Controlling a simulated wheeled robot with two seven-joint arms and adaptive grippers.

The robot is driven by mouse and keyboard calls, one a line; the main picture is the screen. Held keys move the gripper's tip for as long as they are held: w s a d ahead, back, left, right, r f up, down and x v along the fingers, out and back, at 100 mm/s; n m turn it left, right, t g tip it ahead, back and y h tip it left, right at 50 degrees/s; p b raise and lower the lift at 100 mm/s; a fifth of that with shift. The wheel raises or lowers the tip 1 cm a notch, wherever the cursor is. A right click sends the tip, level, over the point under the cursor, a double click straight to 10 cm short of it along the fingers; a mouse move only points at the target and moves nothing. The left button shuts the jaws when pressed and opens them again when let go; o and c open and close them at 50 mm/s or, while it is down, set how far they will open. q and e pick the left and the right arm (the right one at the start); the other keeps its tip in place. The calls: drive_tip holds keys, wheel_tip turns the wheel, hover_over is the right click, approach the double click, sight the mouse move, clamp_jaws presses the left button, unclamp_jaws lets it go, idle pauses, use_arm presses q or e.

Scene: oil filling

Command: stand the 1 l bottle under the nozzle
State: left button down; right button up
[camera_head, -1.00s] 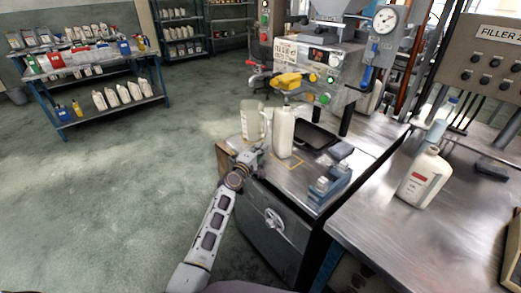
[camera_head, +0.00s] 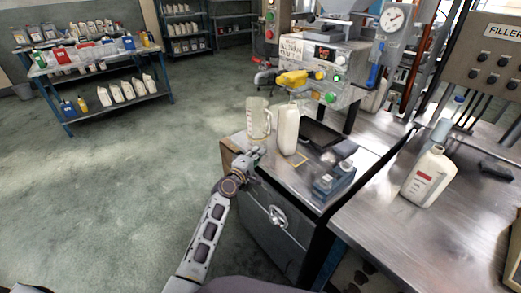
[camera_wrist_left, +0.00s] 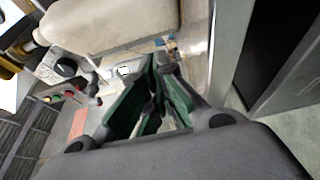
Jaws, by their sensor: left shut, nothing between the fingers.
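A plain white bottle (camera_head: 288,130) stands upright on the metal bench top in front of the filling machine, just below and in front of the yellow nozzle part (camera_head: 292,79). Whether it is exactly under the outlet I cannot tell. My left gripper (camera_head: 256,154) is shut and empty, low beside the bottle on its left. In the left wrist view, the green-padded fingers (camera_wrist_left: 158,72) are together, with a large white bottle body (camera_wrist_left: 115,22) close beyond them. A second white bottle with a red label (camera_head: 429,177) stands on the right-hand table. My right gripper is not in view.
A clear jug (camera_head: 258,118) stands just left of the bottle, close to my left gripper. A blue-grey device (camera_head: 333,181) sits at the bench's front right. A dark tray (camera_head: 318,134) lies behind the bottle. A shelf of bottles (camera_head: 95,75) stands far left; the floor between is clear.

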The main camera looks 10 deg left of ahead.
use_arm(q)
drive_tip(key=v, duration=0.5)
drive_tip(key=shift+s, duration=0.1)
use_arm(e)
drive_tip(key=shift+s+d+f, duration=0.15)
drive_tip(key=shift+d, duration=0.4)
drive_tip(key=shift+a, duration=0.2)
